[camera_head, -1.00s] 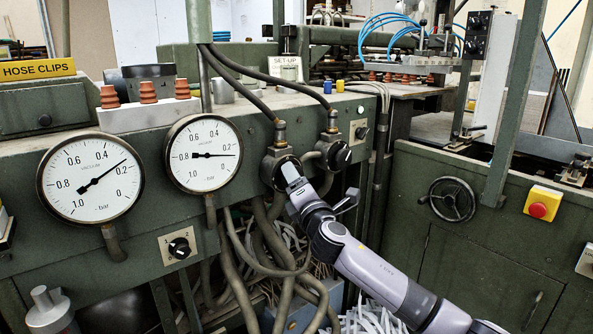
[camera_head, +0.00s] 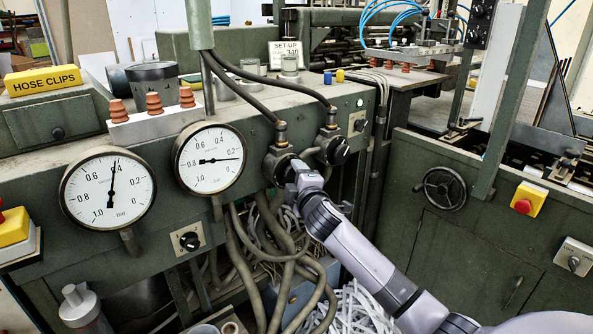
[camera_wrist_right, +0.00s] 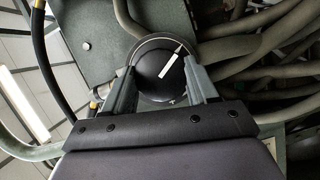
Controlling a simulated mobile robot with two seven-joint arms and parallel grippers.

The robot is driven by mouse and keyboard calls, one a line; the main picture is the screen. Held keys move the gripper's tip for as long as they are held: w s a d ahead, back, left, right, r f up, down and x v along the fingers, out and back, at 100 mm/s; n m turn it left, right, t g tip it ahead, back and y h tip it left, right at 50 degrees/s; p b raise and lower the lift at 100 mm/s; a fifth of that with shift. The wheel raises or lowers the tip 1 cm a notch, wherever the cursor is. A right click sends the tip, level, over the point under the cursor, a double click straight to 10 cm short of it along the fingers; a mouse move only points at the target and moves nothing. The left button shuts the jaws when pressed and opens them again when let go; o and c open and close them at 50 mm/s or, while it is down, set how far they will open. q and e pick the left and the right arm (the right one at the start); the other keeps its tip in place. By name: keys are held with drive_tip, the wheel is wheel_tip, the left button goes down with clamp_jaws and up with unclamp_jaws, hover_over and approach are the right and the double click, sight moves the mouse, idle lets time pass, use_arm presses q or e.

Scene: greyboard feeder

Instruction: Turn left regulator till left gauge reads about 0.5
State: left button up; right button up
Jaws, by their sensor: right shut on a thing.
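The left gauge (camera_head: 90,195) is a round white dial at the left of the head view. Its black needle points almost straight up, at about 0.4. The right gauge (camera_head: 208,175) beside it has its needle pointing right, a little below 0.2. The left regulator (camera_head: 275,160) sits under a hose on the green panel and is partly covered by my right gripper (camera_head: 293,174). In the right wrist view its round black knob (camera_wrist_right: 160,75) with a white pointer line lies between the two fingers of my right gripper (camera_wrist_right: 160,82), which is shut on it. My left gripper is out of view.
The right regulator (camera_head: 337,150) is close to the right of my gripper. Thick hoses (camera_head: 260,260) hang below the panel. A selector switch (camera_head: 189,241) is below the right gauge. A handwheel (camera_head: 445,191) and a yellow-and-red stop button (camera_head: 528,199) are on the right cabinet.

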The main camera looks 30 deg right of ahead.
drive_tip(key=shift+m, duration=0.3)
idle(0.4)
drive_tip(key=o, duration=1.1)
drive_tip(key=shift+c, duration=0.2)
drive_tip(key=v, duration=0.7)
drive_tip(key=shift+s+r, duration=0.1)
drive_tip(key=shift+r, duration=0.05)
